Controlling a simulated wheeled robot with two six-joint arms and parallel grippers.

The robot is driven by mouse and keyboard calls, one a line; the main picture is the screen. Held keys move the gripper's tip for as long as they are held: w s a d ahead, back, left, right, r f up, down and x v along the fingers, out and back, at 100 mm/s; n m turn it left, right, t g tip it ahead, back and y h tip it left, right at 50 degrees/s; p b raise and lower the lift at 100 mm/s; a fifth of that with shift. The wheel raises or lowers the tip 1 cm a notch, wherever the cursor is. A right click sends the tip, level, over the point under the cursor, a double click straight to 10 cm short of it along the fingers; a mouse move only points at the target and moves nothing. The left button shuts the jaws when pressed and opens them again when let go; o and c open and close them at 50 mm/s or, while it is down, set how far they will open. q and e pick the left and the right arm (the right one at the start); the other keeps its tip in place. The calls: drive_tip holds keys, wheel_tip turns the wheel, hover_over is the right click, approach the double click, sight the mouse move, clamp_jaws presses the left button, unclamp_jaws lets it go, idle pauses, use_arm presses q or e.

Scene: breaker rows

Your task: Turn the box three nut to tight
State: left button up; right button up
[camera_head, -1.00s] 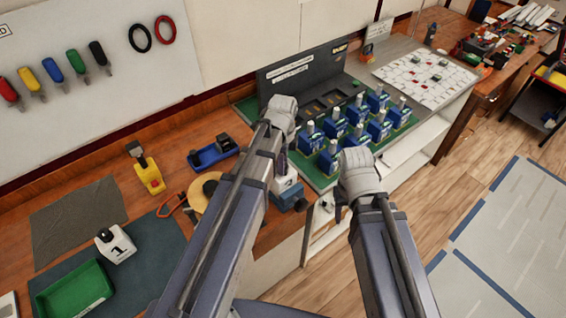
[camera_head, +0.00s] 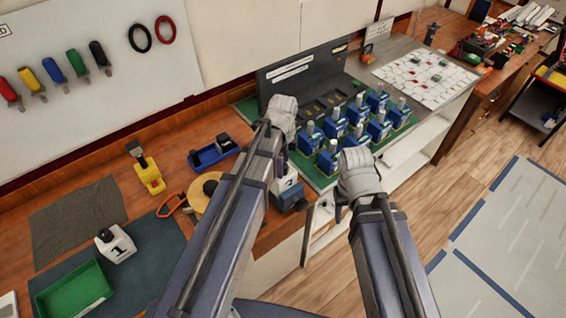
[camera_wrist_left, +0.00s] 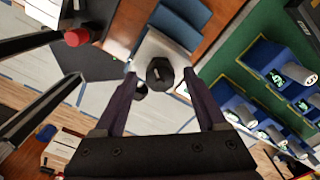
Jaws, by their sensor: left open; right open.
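A white box (camera_head: 284,183) sits by a blue block-like holder (camera_head: 291,197) near the bench's front edge. In the left wrist view the white box (camera_wrist_left: 160,48) carries a dark faceted nut (camera_wrist_left: 160,73) on top. My left gripper (camera_wrist_left: 161,86) is open, with one finger on each side of the nut; contact cannot be told. In the head view my left gripper (camera_head: 287,155) is just above the box, and its arm partly hides it. The box's number is not readable. My right gripper (camera_head: 341,205) is open and empty beside the bench's front edge.
Several blue breakers (camera_head: 357,112) stand in rows on a green board (camera_head: 318,181) right of the box. Another white box (camera_head: 116,244), marked 1, sits on the dark mat (camera_head: 157,240) near a green tray (camera_head: 75,290).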

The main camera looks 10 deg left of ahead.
use_arm(q)
wheel_tip(320, 180, up, 8)
drive_tip(key=p, duration=0.8)
drive_tip(key=shift+f, duration=0.1)
idle(0.3)
drive_tip(key=shift+s+n, duration=0.35)
drive_tip(key=shift+n, duration=0.25)
drive_tip(key=s+a+n, duration=0.1)
drive_tip(key=s+n, duration=0.6)
drive_tip(key=n, duration=1)
drive_tip(key=s+d+f+m+y+b, duration=0.1)
drive_tip(key=s+d+f+m+b, duration=0.3)
drive_tip(key=d+f+b, duration=0.6)
wheel_tip(320, 180, down, 4)
drive_tip(key=s+b, duration=0.2)
drive_tip(key=b, duration=0.2)
drive_tip(key=shift+d, duration=0.35)
